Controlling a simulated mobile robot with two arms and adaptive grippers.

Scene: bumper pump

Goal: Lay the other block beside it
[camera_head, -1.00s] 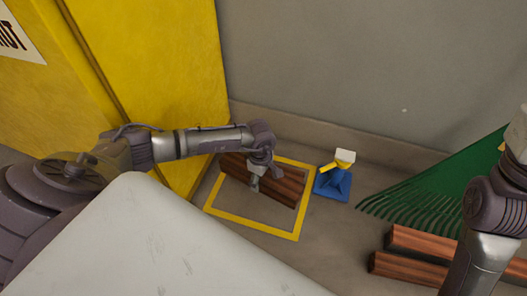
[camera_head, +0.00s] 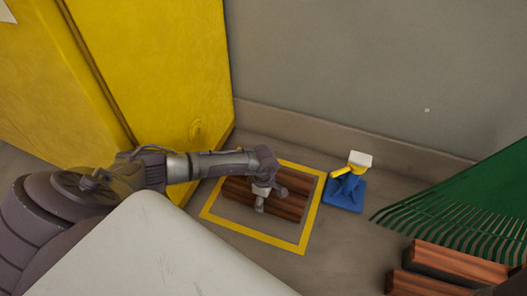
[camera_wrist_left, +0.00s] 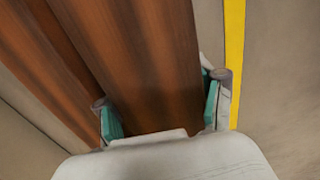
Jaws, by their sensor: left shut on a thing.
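My left gripper (camera_head: 261,198) is shut on a long reddish-brown wooden block (camera_wrist_left: 150,60), low inside the yellow floor square (camera_head: 308,232). In the left wrist view its two teal-padded fingers (camera_wrist_left: 161,114) stand on either side of this block. A second brown block (camera_wrist_left: 40,75) lies close beside it, roughly parallel, on the left in that view. In the head view the pair (camera_head: 289,206) lies within the yellow outline, partly hidden by my gripper. Whether the blocks touch cannot be told. My right gripper is out of view.
A blue-based figure (camera_head: 345,190) with yellow and white parts stands just right of the square. A green rake head (camera_head: 465,195) and more wooden blocks (camera_head: 455,264) are at the right. A yellow cabinet (camera_head: 180,70) and grey wall (camera_head: 350,60) bound the back.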

